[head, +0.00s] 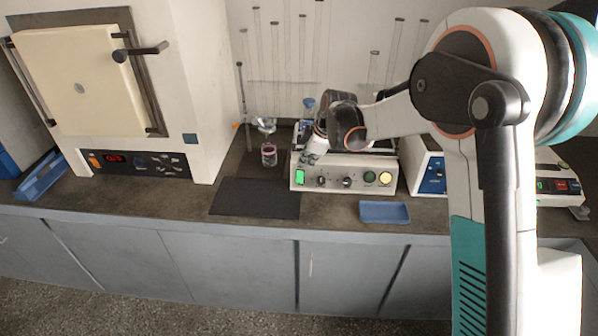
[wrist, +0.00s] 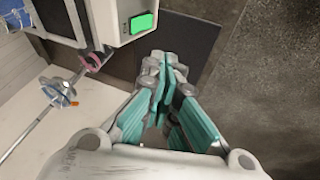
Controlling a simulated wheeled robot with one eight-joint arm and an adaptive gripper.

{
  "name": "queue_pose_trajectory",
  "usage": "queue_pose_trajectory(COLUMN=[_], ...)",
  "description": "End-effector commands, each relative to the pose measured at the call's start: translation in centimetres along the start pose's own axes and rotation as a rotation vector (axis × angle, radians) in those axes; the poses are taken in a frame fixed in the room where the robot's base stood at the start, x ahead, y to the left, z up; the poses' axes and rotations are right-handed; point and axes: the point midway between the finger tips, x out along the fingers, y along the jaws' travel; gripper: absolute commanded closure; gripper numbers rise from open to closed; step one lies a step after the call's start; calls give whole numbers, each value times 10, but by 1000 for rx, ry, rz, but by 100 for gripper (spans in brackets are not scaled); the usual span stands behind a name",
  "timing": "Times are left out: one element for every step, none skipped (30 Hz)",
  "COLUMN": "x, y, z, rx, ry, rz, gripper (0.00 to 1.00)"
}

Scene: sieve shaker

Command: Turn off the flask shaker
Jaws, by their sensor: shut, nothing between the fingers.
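The flask shaker (head: 344,160) is a pale box on the bench, with dark knobs, a green button (head: 369,177) and a yellow button (head: 385,178) on its front. A bright green rocker switch (head: 299,177) sits at the left end of that panel and looks lit. The switch also shows in the wrist view (wrist: 142,22). My gripper (head: 309,158) is over the left front part of the shaker, just above the switch. In the wrist view my gripper (wrist: 164,60) is shut and empty, with its tips close to the switch but apparently apart from it.
A furnace (head: 80,90) with a red display stands at left. A dark mat (head: 255,198) and a blue tray (head: 384,212) lie in front of the shaker. Glassware on a stand (head: 268,150) is close on its left. Another instrument (head: 432,175) stands at right.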

Motion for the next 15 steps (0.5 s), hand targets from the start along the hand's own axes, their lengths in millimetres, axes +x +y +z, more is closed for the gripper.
queue_pose_trajectory(x=[3, 5, 6, 7, 7, 7, 7, 7, 7, 7, 7, 7, 7, 8, 9], y=[1, 1, 1, 1, 1, 1, 1, 1, 1, 1, 1, 1, 1, 1, 1], z=[-1, -2, -2, -2, -2, -2, -2, -2, -2, -2, -2, -2, -2, -2, -2], rx=[-9, -13, -18, -20, -21, -21, -21, -21, -21, -20, -20, -20, -20, -20, -20], ry=[1, 2, 3, 3, 3, 3, 3, 3, 3, 3, 3, 3, 3, 3, 3], rz=[-3, -4, -4, -5, -5, -5, -5, -5, -5, -5, -5, -5, -5, -5, -5], gripper=[100, 100, 100, 100, 100, 100, 100, 100, 100, 100, 100, 100, 100, 100, 100])
